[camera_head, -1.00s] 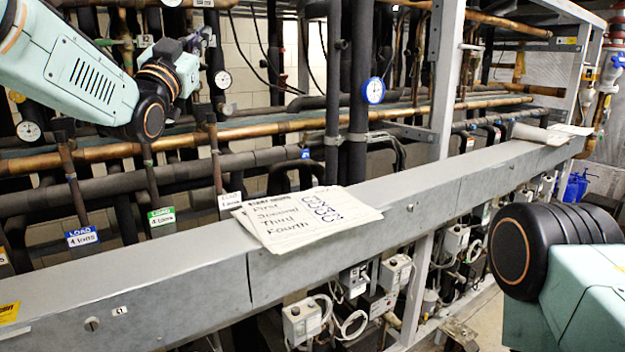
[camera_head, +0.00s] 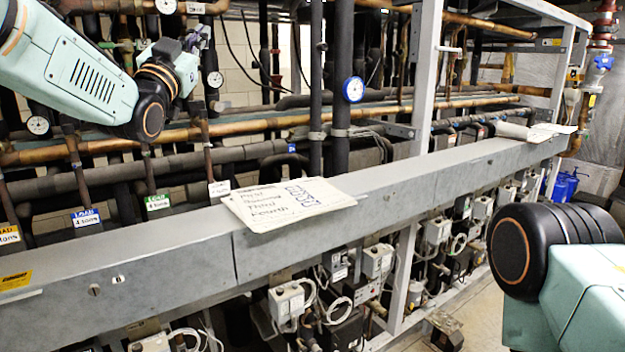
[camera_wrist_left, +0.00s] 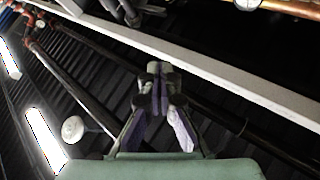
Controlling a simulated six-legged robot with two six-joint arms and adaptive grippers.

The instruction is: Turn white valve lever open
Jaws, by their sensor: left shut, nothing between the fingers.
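My left gripper (camera_head: 196,42) is at the upper left of the head view, partly hidden behind its own wrist, in front of the dark pipes. In the left wrist view its fingers (camera_wrist_left: 158,72) meet at the tips, shut and empty, pointing up towards a dark ribbed ceiling. I cannot pick out a white valve lever for sure in either view. A small white round piece on a thin stem (camera_wrist_left: 73,129) shows left of the fingers in the wrist view, apart from them; I cannot tell what it is. My right gripper is out of view.
A grey metal beam (camera_head: 400,185) crosses in front of the pipe rack, with a written sheet (camera_head: 285,203) on it. A blue-rimmed gauge (camera_head: 353,89) and several copper pipes stand behind. A red valve with a blue handle (camera_head: 604,62) is at the far right.

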